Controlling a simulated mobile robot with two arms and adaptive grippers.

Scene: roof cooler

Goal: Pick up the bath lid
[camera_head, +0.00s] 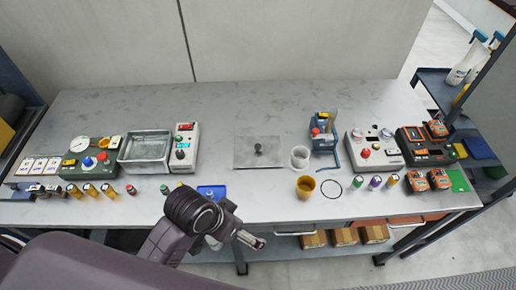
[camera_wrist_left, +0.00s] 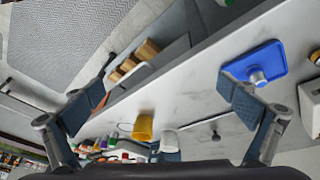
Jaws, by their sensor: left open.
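The bath lid (camera_head: 243,158) is a flat grey plate with a dark upright knob. It lies on the bench in the middle of the head view, right of the open metal bath (camera_head: 147,162). In the left wrist view the lid (camera_wrist_left: 226,126) shows near the lower right, partly cut off by the gripper. My left gripper (camera_head: 257,242) is off the bench's front edge, below the lid in the picture and apart from it. In the wrist view its two fingers (camera_wrist_left: 165,98) are spread with nothing held. My right gripper is not in view.
A clear cup (camera_head: 300,157) and an amber cup (camera_head: 306,187) stand right of the lid. A blue tray (camera_head: 205,191) is at the front edge, partly behind my left arm. Control boxes and small bottles line both sides. Bench behind the lid is clear.

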